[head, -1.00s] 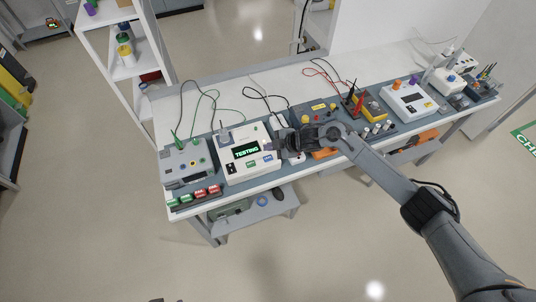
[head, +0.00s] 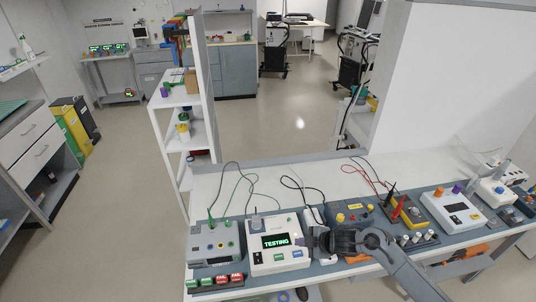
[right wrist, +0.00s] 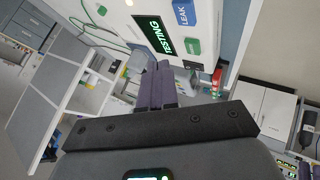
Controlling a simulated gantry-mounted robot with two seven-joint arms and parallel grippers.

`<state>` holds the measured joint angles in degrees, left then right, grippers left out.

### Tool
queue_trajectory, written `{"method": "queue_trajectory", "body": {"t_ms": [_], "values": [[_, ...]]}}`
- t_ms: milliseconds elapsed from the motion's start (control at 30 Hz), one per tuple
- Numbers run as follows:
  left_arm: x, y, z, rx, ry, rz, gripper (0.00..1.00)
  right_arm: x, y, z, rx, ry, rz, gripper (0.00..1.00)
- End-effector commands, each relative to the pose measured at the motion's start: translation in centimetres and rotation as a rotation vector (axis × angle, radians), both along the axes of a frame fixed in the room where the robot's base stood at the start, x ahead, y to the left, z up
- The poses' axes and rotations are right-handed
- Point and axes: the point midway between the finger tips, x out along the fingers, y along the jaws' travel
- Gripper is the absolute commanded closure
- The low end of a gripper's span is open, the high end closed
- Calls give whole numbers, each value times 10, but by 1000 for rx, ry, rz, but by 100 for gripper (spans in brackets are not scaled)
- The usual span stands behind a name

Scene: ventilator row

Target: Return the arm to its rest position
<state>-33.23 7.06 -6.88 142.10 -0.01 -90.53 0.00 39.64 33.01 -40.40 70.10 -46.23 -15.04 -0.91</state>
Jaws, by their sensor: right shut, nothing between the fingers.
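My right arm comes in from the lower right in the head view. Its gripper (head: 303,240) is shut and empty, at the right side of the white tester (head: 262,262), whose screen reads TESTING. In the right wrist view the purple-grey fingers (right wrist: 156,88) lie together with nothing between them. The tester (right wrist: 208,42) shows there behind them, with a blue LEAK button (right wrist: 184,12) and a green button (right wrist: 193,47). I cannot tell whether the fingers touch the tester. My left gripper is not in view.
A grey device (head: 214,245) stands left of the tester, with green and red tags (head: 222,279) in front. Right of my gripper are a yellow meter (head: 404,212) and another white device (head: 455,212). A white shelf (head: 173,101) stands behind the bench. Open floor lies beyond.

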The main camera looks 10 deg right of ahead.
Motion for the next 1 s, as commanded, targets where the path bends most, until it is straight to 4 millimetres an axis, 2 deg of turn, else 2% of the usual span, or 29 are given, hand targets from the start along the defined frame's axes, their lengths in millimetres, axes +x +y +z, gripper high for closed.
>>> {"method": "queue_trajectory", "body": {"t_ms": [167, 267, 367, 400, 500, 633, 700, 767, 867, 967, 1000], "values": [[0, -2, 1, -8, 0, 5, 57, -32, 6, -42, 6, 72, 6, 100], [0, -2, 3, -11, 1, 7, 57, -67, 18, -81, 27, 145, 10, 100], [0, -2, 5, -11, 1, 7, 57, -118, 46, -119, 78, 227, 25, 100], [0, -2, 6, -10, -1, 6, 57, -141, 63, -130, 112, 253, 31, 100], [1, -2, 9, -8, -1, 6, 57, -196, 106, -144, 205, 296, 21, 100], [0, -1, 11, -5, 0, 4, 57, -249, 145, -140, 284, 323, -65, 100], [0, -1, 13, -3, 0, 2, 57, -269, 154, -130, 309, 332, -147, 100], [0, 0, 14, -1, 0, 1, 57, -284, 155, -119, 321, 342, -236, 100], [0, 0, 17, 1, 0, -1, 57, -303, 137, -93, 323, 363, -430, 100], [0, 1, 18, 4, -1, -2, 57, -319, 96, -60, 298, 393, -668, 100], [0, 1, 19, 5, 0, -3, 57, -325, 76, -45, 286, 406, -760, 100]]}}
